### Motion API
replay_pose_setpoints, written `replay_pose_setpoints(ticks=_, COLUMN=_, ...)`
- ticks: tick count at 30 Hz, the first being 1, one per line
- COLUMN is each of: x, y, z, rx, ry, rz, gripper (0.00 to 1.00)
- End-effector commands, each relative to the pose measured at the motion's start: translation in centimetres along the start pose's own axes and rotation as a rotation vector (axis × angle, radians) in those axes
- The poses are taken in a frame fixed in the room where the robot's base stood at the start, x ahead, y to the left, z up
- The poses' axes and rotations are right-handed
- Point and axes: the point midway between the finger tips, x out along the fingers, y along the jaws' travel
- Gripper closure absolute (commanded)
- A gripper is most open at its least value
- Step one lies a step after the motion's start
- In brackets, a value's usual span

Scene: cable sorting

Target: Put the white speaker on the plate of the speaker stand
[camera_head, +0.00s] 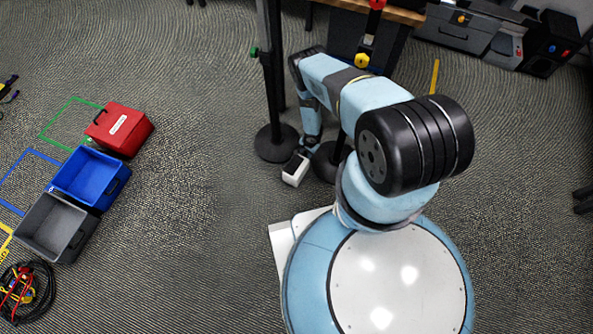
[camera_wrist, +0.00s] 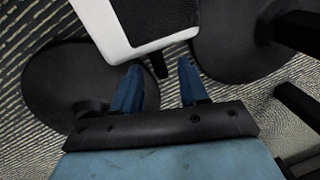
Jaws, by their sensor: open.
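The white speaker (camera_head: 295,170), a white box with a dark face, shows just beyond the end of my arm in the head view. In the wrist view the speaker (camera_wrist: 117,36) is at the top, ahead of my fingertips, with a gap between. My gripper (camera_wrist: 157,78) is open, its two blue fingers apart with nothing between them. Black stands have round bases on the floor: one base (camera_head: 272,145) is left of my arm, the other (camera_head: 327,164) partly behind it. What supports the speaker is unclear, and I cannot make out a stand plate.
A tall black pole (camera_head: 270,65) rises close to my arm. A red box (camera_head: 120,128), a blue bin (camera_head: 90,178) and a grey bin (camera_head: 55,228) stand at the left. Coiled cables (camera_head: 25,290) lie below them. Carpet between bins and stands is clear.

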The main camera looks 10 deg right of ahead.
Motion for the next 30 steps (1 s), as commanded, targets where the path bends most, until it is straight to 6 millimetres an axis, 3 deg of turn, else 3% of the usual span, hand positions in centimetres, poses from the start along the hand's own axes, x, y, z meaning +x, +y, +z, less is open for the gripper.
replay_pose_setpoints(ticks=6, x=1.8, y=0.0, z=0.0, rx=0.002, ry=-0.001, rz=-0.001, gripper=0.56)
replay_pose_setpoints(ticks=17, x=2.2, y=0.0, z=-0.1, rx=0.000, ry=0.000, rz=0.000, gripper=0.56)
replay_pose_setpoints(ticks=30, x=2.2, y=0.0, z=-0.1, rx=0.001, ry=0.000, rz=-0.001, gripper=0.98)
